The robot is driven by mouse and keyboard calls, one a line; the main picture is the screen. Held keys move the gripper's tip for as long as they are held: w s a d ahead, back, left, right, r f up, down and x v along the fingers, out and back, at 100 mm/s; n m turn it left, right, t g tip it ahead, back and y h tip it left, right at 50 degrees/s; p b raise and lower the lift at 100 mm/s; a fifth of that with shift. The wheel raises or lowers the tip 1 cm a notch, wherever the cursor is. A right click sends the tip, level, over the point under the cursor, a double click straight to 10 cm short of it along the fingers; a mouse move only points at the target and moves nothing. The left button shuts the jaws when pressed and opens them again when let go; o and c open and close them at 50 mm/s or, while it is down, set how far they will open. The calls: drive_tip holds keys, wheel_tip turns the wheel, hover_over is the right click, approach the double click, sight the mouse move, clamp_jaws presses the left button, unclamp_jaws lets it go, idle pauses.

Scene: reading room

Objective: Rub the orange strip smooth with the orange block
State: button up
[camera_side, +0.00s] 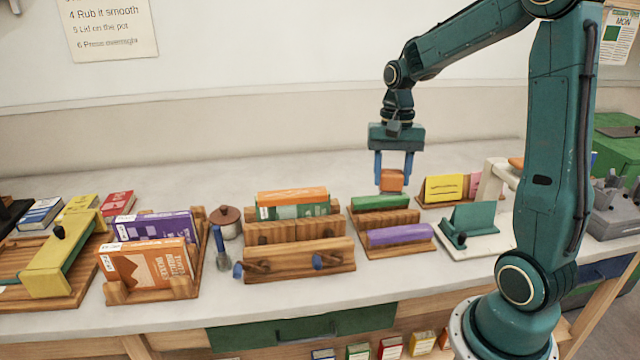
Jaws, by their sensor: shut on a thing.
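My gripper (393,178) is shut on the orange block (392,182) and holds it in the air above the wooden block rack (388,219). A green block (380,202) and a purple block (400,235) lie in the rack, with bare wood between them. The orange strip (292,195) lies along the top of a green book (300,211) held upright in a wooden press (300,258). The press stands to the left of my gripper, lower down. Whether the strip has wrinkles is too small to tell.
A glue pot (228,222) and a brush (219,248) stand left of the press. A wooden rack (155,288) with a purple book and an orange book is further left. A white stand with a green piece (474,224) is at right. The counter behind is clear.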

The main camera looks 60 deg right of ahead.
drive_tip(key=w+a+m, duration=0.3)
drive_tip(key=w+m, duration=0.2)
drive_tip(key=w, duration=0.4)
drive_tip(key=w+a+r+m+t, duration=0.1)
drive_tip(key=w+a+m, duration=0.3)
drive_tip(key=w, duration=0.6)
drive_tip(key=w+a+m, duration=0.3)
drive_tip(key=w+m, duration=0.3)
drive_tip(key=w, duration=0.4)
drive_tip(key=shift+a+r+t, duration=0.4)
drive_tip(key=shift+f, duration=3.95)
drive_tip(key=shift+s+d+f, duration=0.15)
drive_tip(key=shift+s+d, duration=5.45)
drive_tip(key=shift+s, duration=0.1)
drive_tip(key=shift+w+a, duration=5.65)
drive_tip(key=shift+w, duration=0.1)
wheel_tip(320, 180, up, 8)
